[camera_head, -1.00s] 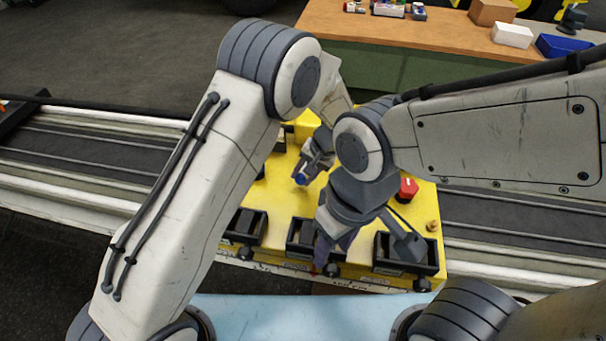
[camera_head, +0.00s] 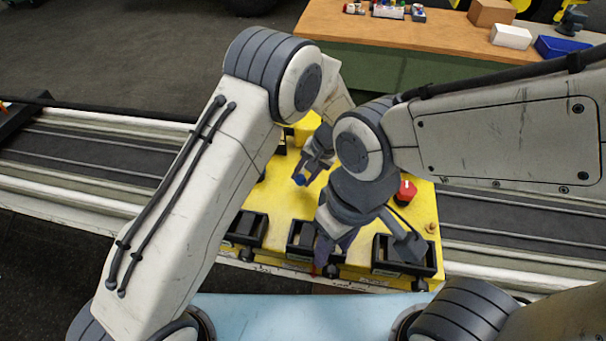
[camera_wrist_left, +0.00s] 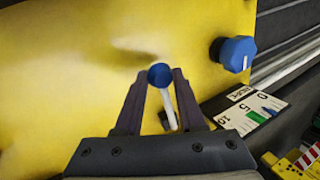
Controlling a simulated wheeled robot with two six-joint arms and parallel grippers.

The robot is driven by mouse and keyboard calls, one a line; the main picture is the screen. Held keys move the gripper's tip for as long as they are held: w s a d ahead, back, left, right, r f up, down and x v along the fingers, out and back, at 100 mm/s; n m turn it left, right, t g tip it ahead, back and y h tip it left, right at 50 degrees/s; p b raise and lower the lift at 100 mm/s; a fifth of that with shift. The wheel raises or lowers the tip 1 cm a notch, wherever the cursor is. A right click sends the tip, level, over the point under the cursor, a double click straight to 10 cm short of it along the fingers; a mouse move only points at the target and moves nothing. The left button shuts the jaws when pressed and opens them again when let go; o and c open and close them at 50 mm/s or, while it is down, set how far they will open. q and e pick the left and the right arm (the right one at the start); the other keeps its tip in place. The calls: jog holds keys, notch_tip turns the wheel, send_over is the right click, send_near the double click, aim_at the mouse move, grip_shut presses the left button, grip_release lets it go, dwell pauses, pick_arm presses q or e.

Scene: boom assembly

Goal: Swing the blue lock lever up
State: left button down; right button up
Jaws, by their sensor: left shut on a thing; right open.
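The blue lock lever's knob (camera_wrist_left: 160,74) is between the two fingertips of my left gripper (camera_wrist_left: 157,82) in the left wrist view. Its pale shaft (camera_wrist_left: 170,106) runs down between the fingers, slightly tilted. In the head view my left gripper (camera_head: 305,175) is over the yellow machine (camera_head: 285,205), with the blue tip (camera_head: 299,179) showing at its fingers. The left gripper is shut on the lever. My right gripper (camera_head: 325,255) is lower, pointing down by the middle black bin, and is open; its fingers are partly hard to see.
Black bins (camera_head: 247,228) line the yellow machine's front edge. A red button (camera_head: 406,189) is at its right. In the left wrist view a blue knob (camera_wrist_left: 236,54) is at the right, near a white scale plate (camera_wrist_left: 250,110). A conveyor runs on both sides.

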pick_arm(q)
jog(key=shift+w+r+g+p, duration=0.25)
jog(key=shift+r+g+p, duration=0.2)
jog(key=shift+r, duration=0.25)
jog(key=shift+w+d+r+g+p, duration=0.1)
jog(key=shift+w+r+g+p, duration=0.15)
jog(key=shift+r+g+p, duration=0.25)
jog(key=shift+w+r+m+g+y, duration=0.25)
jog(key=shift+m+g+y, duration=0.05)
jog(key=shift+g, duration=0.25)
jog(key=shift+w+d+r+g+b, duration=0.1)
jog(key=shift+w+r+g+b, duration=0.25)
jog(key=shift+r+g, duration=0.4)
pick_arm(e)
jog(key=shift+r, duration=1.15)
pick_arm(q)
jog(key=shift+f, duration=0.1)
